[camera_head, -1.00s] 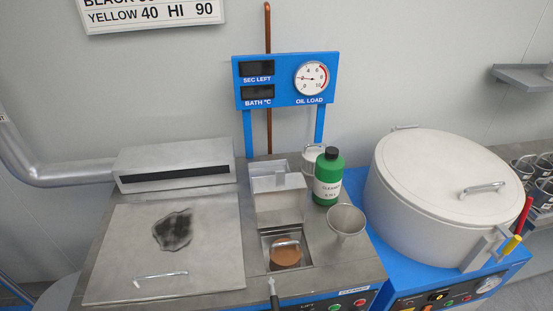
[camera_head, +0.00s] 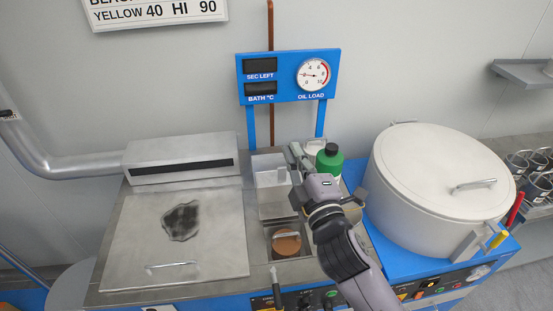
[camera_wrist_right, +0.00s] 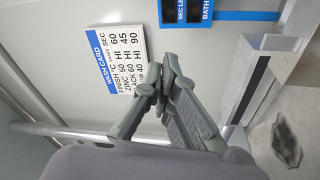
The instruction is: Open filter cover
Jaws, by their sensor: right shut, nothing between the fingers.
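No part is labelled as the filter cover in the views. In the head view, a metal box (camera_head: 268,170) stands at the middle of the steel worktop, partly hidden by my right gripper. In front of it, a square recess holds a round brown disc (camera_head: 287,246) with a bar handle. A flat steel lid (camera_head: 130,235) with a handle and a dark stain lies to the left. My right gripper (camera_head: 296,150) is shut and empty, over the back right of the metal box. Its closed fingers show in the right wrist view (camera_wrist_right: 163,75). My left gripper is out of view.
A green bottle (camera_head: 330,160) stands close to the right of my right gripper. A big white round vessel (camera_head: 430,165) stands further right. A blue gauge panel (camera_head: 289,77) rises behind the worktop. A long metal housing (camera_head: 180,158) lies at the back left.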

